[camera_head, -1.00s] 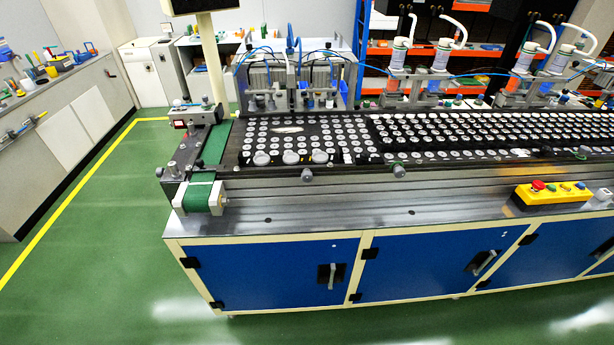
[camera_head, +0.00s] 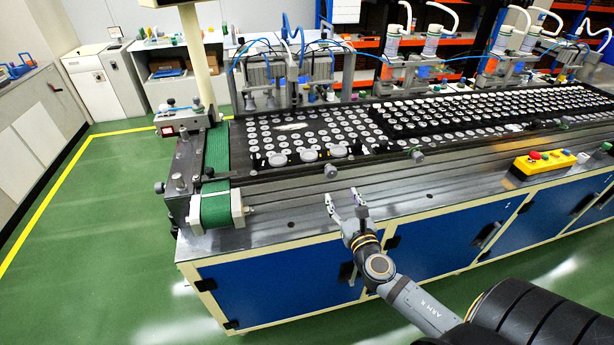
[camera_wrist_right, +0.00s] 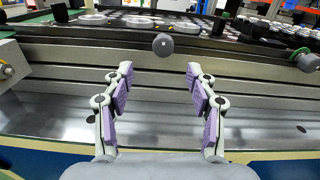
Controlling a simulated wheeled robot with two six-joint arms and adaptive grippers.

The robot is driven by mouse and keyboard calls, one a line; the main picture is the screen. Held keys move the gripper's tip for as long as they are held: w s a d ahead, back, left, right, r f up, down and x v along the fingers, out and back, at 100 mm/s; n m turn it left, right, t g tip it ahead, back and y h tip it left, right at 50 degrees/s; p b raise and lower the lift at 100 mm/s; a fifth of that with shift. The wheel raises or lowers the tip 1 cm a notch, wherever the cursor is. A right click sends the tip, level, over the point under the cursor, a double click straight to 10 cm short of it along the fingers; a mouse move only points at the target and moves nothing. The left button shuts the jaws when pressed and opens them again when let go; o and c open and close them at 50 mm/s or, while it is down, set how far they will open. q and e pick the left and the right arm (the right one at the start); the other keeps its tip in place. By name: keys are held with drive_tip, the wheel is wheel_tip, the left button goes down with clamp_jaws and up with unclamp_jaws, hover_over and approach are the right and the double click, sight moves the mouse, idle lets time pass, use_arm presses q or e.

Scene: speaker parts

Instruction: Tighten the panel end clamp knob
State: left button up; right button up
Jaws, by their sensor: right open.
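A round grey knob (camera_head: 331,171) sits on the front rail of the speaker-part line, below the left end of the part tray. It also shows in the right wrist view (camera_wrist_right: 163,44), just above the space between my fingers. A similar knob (camera_head: 417,155) is further right on the same rail, also in the wrist view (camera_wrist_right: 308,62). I cannot tell which is the panel end clamp knob. My right gripper (camera_head: 343,195) is open and empty, its purple-padded fingers (camera_wrist_right: 160,78) pointing at the rail, apart from the nearer knob. My left gripper is not in view.
The tray (camera_head: 247,150) holds many round parts behind the rail. A green belt end (camera_head: 216,205) juts out at the left. A yellow button box (camera_head: 545,163) stands on the bench top at the right. The metal ledge (camera_head: 290,215) before the rail is clear.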

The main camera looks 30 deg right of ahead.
sight(332, 174)
drive_tip(key=x, duration=0.3)
drive_tip(key=p+x, duration=0.1)
drive_tip(key=x, duration=0.3)
drive_tip(key=p+x, duration=0.1)
drive_tip(key=x, duration=0.2)
drive_tip(key=shift+d, duration=0.45)
drive_tip(key=shift+w, duration=0.1)
drive_tip(key=c, duration=1.2)
drive_tip(key=shift+o, duration=0.2)
drive_tip(key=shift+m, duration=0.4)
